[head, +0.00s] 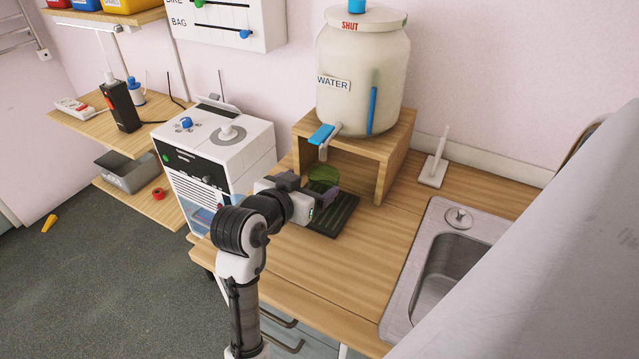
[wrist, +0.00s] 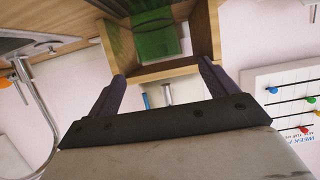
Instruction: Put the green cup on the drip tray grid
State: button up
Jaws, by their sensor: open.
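The green cup (head: 323,176) is translucent and appears upright at the far part of the black drip tray (head: 340,222), beneath the dispenser's tap. My gripper (head: 322,200) is low over the tray, on the near side of the cup, and hides its lower part in the head view. In the wrist view, the cup (wrist: 157,36) shows beyond my fingertips (wrist: 162,68), in line with the gap between them. The fingers are spread and nothing is between them. Whether the cup's base fully rests on the grid is hard to tell.
A water dispenser (head: 362,75) with a blue-handled tap (head: 321,134) stands on a wooden stand (head: 397,150) just behind the tray. A white machine (head: 215,150) is to the left. A sink (head: 450,265) is to the right. The counter (head: 345,285) in front is clear.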

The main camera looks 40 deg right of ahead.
jog(key=shift+b+v, duration=0.3)
jog(key=shift+v, duration=1.45)
